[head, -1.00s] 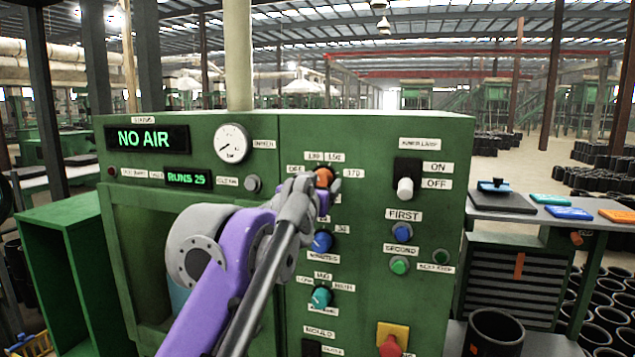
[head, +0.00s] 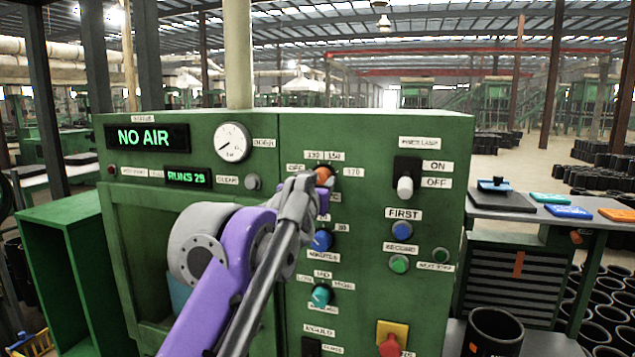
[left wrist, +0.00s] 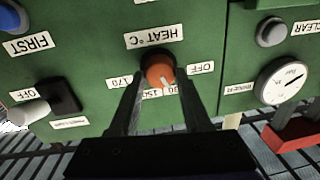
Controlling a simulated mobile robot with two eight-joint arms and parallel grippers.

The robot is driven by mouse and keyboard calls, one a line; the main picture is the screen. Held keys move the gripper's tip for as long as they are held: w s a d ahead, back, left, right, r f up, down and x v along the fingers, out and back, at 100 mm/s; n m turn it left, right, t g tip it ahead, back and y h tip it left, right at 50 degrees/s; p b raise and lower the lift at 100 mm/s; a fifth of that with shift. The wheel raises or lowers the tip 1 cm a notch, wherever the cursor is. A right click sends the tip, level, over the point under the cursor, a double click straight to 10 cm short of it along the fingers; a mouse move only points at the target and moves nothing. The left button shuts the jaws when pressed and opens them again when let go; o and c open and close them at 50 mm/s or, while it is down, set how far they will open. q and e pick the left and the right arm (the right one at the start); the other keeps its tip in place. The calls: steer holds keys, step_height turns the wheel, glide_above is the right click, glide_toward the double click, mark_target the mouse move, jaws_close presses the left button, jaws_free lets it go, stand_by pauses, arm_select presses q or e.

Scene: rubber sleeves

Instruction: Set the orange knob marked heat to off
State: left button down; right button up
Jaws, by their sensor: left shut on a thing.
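My right gripper is in neither view.
Below it on the panel are a blue knob (head: 321,241) and a teal knob (head: 320,295). To the right are a white toggle lever (head: 405,187), blue and green buttons, and a red button (head: 390,346) on yellow. A gauge (head: 232,142) and a NO AIR display (head: 147,138) are at left.

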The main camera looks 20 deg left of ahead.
arm_select(q)
steer(key=n+p, duration=0.4)
steer(key=n, duration=0.1)
steer(key=shift+r, duration=0.3)
steer(key=n+p, duration=0.2)
steer(key=shift+a+n+g, duration=0.1)
steer(key=shift+n+g, duration=0.2)
steer(key=shift+n, duration=0.1)
steer(key=shift+f+n+h+p, duration=0.15)
steer(key=shift+n+h+p, duration=0.15)
steer(key=shift+n+p, duration=0.1)
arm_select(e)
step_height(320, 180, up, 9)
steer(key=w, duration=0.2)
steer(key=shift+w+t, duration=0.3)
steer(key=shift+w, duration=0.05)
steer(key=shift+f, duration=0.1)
arm_select(q)
steer(key=shift+c, duration=1.8)
jaws_free()
steer(key=shift+s+f, duration=0.1)
steer(key=shift+s, duration=0.05)
